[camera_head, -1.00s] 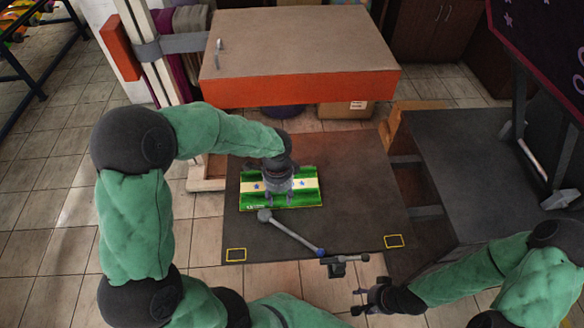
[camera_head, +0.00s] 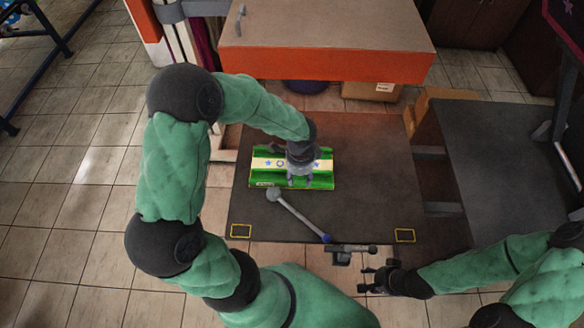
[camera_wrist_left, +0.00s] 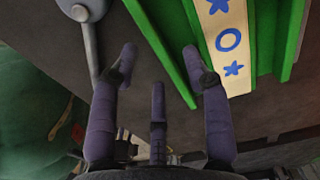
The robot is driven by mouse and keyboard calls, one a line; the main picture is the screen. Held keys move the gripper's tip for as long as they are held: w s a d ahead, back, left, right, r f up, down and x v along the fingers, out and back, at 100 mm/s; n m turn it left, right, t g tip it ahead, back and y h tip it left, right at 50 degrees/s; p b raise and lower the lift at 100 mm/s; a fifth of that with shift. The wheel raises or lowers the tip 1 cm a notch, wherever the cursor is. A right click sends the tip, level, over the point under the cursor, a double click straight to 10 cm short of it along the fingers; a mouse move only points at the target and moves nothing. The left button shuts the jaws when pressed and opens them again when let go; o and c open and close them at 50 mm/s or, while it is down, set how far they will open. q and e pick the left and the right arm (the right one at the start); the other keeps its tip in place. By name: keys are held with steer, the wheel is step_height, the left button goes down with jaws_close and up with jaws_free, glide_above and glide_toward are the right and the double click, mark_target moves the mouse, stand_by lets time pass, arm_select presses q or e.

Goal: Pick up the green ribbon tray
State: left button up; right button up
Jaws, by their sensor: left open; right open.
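The green ribbon tray (camera_head: 262,181) lies on the dark press table, with a cream middle strip bearing blue stars and a ring. My left gripper (camera_head: 299,182) is over its right half at the near edge and hides part of it. In the left wrist view the open left gripper (camera_wrist_left: 160,55) has the tray's green edge (camera_wrist_left: 165,50) passing between its fingertips. I cannot tell whether the fingers touch it. My right gripper (camera_head: 370,279) is open and empty, off the table's near right corner.
A grey lever with a round knob (camera_head: 273,194) lies just in front of the tray; it also shows in the left wrist view (camera_wrist_left: 82,14). An orange-edged press plate (camera_head: 330,66) stands behind. A dark side table (camera_head: 500,150) is on the right.

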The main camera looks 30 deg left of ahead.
mark_target(300, 183)
arm_select(q)
step_height(300, 183, down, 3)
steer(key=shift+d+f+b, duration=0.1)
steer(key=shift+f+b, duration=0.1)
steer(key=shift+b, duration=0.3)
steer(key=shift+r, duration=0.1)
jaws_close()
